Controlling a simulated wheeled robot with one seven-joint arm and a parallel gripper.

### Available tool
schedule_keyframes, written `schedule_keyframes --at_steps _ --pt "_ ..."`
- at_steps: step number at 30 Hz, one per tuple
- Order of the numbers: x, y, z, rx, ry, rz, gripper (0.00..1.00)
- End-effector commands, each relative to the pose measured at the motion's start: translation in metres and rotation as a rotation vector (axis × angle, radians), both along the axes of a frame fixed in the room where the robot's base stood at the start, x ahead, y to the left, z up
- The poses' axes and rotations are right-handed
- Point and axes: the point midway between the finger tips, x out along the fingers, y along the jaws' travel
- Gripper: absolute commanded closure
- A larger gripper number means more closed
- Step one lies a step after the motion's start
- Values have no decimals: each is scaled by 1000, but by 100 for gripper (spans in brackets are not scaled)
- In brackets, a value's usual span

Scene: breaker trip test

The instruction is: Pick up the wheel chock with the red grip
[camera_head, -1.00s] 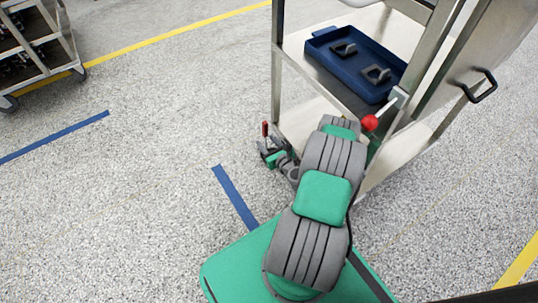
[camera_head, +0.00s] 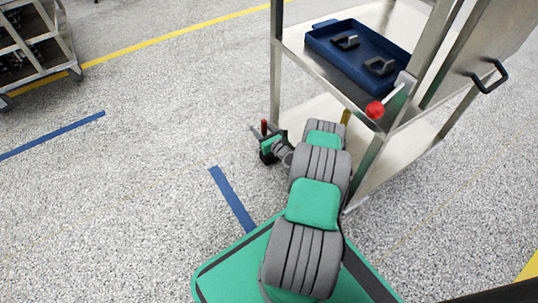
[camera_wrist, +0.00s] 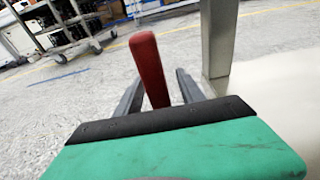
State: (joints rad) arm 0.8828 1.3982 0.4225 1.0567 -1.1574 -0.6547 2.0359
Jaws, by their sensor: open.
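The red grip (camera_head: 264,127) of the wheel chock stands upright near the left front leg of the steel cart. It also shows large in the wrist view (camera_wrist: 149,68), between the two dark fingers of my gripper (camera_wrist: 161,78). The fingers are open, one on each side of the grip, and I see a gap between the grip and the right finger. The chock's body is hidden behind the green and black gripper housing in the wrist view. In the head view my gripper (camera_head: 258,134) is small and low beside the cart.
The steel cart (camera_head: 395,140) stands to the right, its leg close to my gripper. Its shelf bears a blue tray (camera_head: 325,49) with two dark bracket-like pieces. A red ball knob (camera_head: 375,109) sticks out near my arm. Another cart (camera_head: 40,60) stands far left. Floor to the left is clear.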

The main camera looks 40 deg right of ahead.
Motion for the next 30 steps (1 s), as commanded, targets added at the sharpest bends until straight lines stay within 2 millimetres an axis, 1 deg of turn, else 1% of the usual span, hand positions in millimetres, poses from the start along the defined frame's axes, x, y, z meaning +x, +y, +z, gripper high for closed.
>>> schedule_keyframes --at_steps 1,2,17,30 --pt "0 0 0 0 0 0 56" --pt "0 0 0 0 0 0 59" --pt "0 0 0 0 1 1 100" --pt "-1 1 0 0 1 1 100"
